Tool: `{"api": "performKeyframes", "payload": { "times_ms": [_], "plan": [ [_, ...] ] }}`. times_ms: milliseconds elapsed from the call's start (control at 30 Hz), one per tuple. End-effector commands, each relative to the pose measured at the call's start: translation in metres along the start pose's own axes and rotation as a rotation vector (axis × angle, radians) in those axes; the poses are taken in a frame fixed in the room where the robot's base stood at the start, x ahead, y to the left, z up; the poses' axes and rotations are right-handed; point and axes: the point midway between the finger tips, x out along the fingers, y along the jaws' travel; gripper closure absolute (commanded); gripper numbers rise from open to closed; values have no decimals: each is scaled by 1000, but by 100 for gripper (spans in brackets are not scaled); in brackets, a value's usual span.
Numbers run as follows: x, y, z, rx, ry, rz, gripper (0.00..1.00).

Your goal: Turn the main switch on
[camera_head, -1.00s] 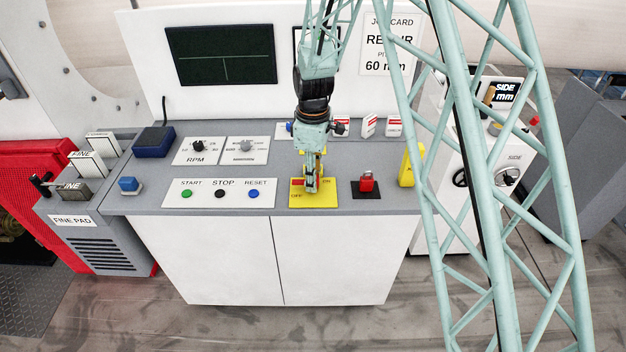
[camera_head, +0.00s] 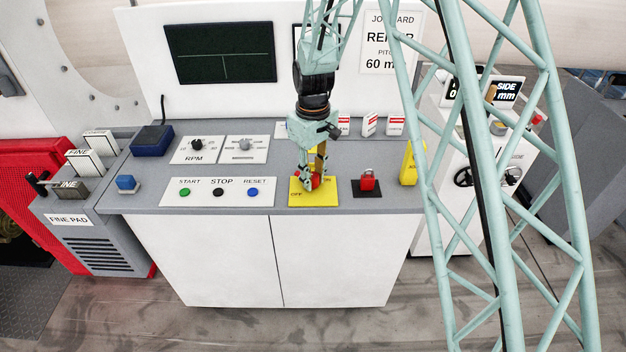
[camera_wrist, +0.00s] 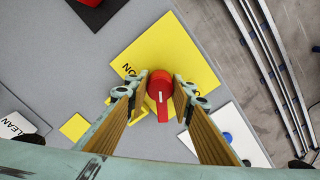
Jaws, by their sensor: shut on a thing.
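The main switch is a red round knob (camera_wrist: 161,82) with a white pointer line, on a yellow plate (camera_wrist: 196,50) marked ON and OFF. In the wrist view, ON shows left of the knob and OFF to its right, partly covered by a finger. The pointer line faces the bottom of the picture. In the head view my gripper (camera_head: 315,184) points down over the yellow plate (camera_head: 300,202), with the red knob partly hidden.
START, STOP and RESET buttons (camera_head: 219,192) lie to the left. A yellow block (camera_head: 408,165) stands farther right. The console front edge is near.

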Motion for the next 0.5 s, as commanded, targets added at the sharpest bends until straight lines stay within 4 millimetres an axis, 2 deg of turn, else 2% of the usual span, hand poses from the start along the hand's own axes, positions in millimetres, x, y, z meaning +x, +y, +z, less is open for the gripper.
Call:
{"api": "performKeyframes", "payload": {
  "times_ms": [500],
  "plan": [
    [0,0,0,396,1,0,88]
  ]
}}
